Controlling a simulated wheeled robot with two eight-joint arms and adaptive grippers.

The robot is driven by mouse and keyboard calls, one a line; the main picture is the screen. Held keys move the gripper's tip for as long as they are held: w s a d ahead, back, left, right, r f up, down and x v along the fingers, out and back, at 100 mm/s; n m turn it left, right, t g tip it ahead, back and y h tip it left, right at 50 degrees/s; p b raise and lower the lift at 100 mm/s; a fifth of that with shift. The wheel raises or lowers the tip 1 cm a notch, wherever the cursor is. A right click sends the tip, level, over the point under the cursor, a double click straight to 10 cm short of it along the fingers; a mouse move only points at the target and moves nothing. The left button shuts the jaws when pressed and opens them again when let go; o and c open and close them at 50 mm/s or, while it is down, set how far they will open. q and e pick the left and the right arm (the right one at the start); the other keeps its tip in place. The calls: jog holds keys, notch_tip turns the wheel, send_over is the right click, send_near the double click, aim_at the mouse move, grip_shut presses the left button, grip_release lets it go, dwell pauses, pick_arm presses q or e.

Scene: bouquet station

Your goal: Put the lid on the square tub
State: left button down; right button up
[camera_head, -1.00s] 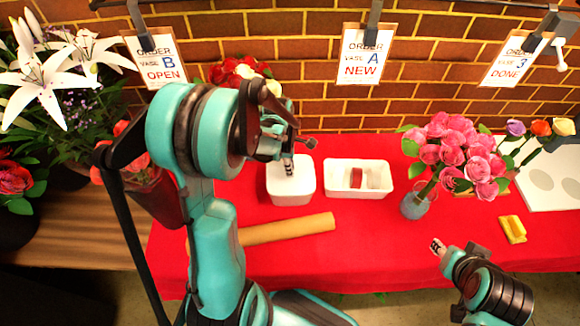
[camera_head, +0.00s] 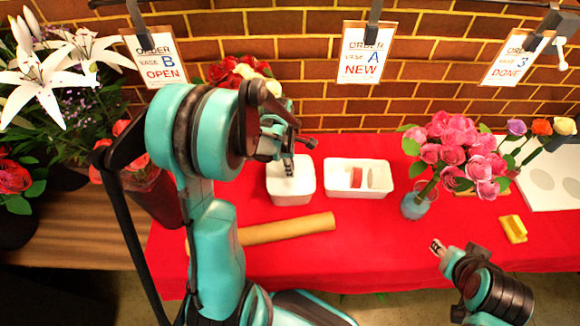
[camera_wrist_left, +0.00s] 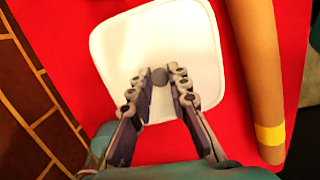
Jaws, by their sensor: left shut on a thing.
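The white square lid (camera_wrist_left: 150,38) fills the middle of the left wrist view, with a round grey knob (camera_wrist_left: 159,76) on top. My left gripper (camera_wrist_left: 166,75) is shut on that knob, one finger on each side. In the head view my left gripper (camera_head: 288,170) points down over the white square tub (camera_head: 292,199), and the lid is at the tub's top. I cannot tell whether the lid is fully seated or slightly above the rim. My right gripper (camera_head: 437,246) is at the table's front edge, well apart from the tub; its finger opening is too small to read.
A white divided tray (camera_head: 358,192) stands right of the tub. A brown paper roll (camera_head: 285,229) lies in front of it. A vase (camera_head: 415,205) of pink roses and a yellow object (camera_head: 513,229) are farther right. The red table (camera_head: 370,240) is clear in the front middle.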

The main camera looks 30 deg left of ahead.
dwell(0.4)
pick_arm(q)
jog(key=c, duration=0.9)
grip_release()
jog(key=shift+r+p, duration=2.55)
jog(key=shift+r, duration=0.95)
grip_shut()
